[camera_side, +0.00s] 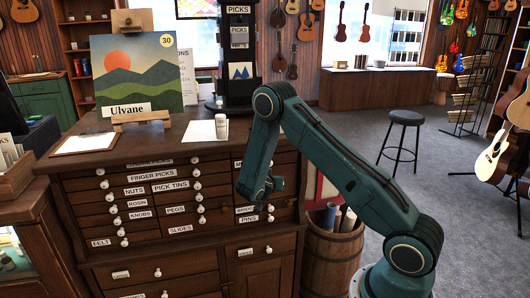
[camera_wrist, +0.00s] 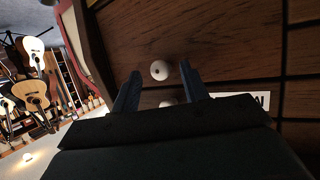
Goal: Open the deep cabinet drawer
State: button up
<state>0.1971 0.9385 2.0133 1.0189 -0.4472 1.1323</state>
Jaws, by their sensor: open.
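The dark wood cabinet (camera_side: 85,207) has rows of small labelled drawers with white round knobs. Below them are larger, deeper drawer fronts, one at the lower left (camera_side: 190,262) and one at the lower right (camera_side: 285,243). All drawers look shut. My gripper (camera_side: 275,184) is in front of the cabinet's right-hand column, above the lower right front. In the wrist view its two dark fingers are apart, with a white knob (camera_wrist: 160,70) showing between their tips. A second knob (camera_wrist: 167,103) is partly hidden by the gripper body. I cannot tell whether the fingers touch a knob.
A wooden barrel (camera_side: 325,262) holding rolled tubes stands right of the cabinet, close to my arm. A painting (camera_side: 137,72), a clipboard (camera_side: 84,144) and a small white jar (camera_side: 221,127) are on the cabinet top. A stool (camera_side: 405,118) stands on open carpet behind.

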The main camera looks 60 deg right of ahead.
jog(key=shift+w+d+f, duration=0.1)
jog(key=shift+d, duration=0.1)
grip_shut()
jog(key=s+a, duration=1)
jog(key=shift+s+a, duration=0.2)
jog(key=shift+a, duration=0.05)
dwell(0.3)
grip_release()
